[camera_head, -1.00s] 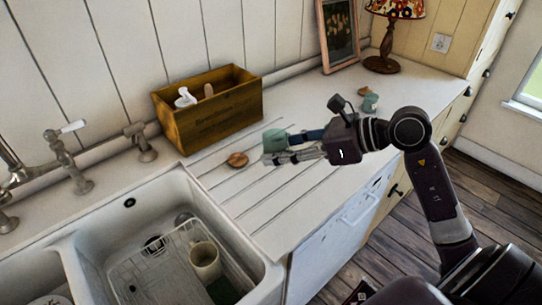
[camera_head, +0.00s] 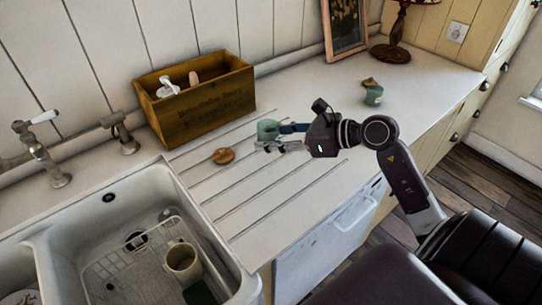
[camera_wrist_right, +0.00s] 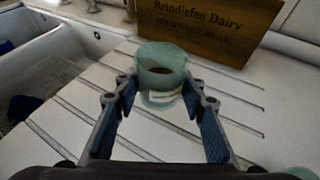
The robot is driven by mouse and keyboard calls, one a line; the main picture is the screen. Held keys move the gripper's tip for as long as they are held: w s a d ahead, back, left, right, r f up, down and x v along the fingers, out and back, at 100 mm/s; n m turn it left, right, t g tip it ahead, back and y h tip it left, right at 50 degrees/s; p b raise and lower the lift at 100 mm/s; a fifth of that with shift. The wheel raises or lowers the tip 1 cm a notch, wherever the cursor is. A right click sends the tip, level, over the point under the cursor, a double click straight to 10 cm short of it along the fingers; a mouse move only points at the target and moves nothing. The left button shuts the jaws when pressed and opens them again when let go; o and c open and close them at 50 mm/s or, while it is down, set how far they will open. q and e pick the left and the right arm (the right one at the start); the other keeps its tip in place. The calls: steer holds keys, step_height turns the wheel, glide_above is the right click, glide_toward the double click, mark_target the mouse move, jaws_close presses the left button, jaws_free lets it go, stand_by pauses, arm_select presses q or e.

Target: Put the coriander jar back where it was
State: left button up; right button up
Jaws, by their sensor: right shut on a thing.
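My right gripper (camera_head: 272,138) is over the grooved drainboard, shut on a pale green jar (camera_head: 266,130). In the right wrist view the jar (camera_wrist_right: 163,60) sits upright between the fingertips. Its top is open, something brown shows inside, and a pale label is low on its side. I cannot read the label, so I cannot tell if this is the coriander jar. A similar green jar (camera_head: 373,95) stands farther back on the counter. My left gripper is not in view.
A round wooden lid (camera_head: 223,155) lies on the drainboard left of the held jar. Another small wooden piece (camera_head: 369,82) lies by the far jar. A wooden box (camera_head: 200,105) stands behind. The sink (camera_head: 90,215) is at left. The counter's right part is clear.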

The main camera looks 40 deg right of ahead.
mark_target(271, 166)
step_height(271, 166, down, 3)
step_height(271, 166, down, 4)
steer(key=shift+r, duration=0.2)
steer(key=shift+f, duration=0.3)
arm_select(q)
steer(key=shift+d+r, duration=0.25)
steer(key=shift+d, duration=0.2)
arm_select(e)
steer(key=shift+f, duration=0.15)
steer(key=o, duration=1.2)
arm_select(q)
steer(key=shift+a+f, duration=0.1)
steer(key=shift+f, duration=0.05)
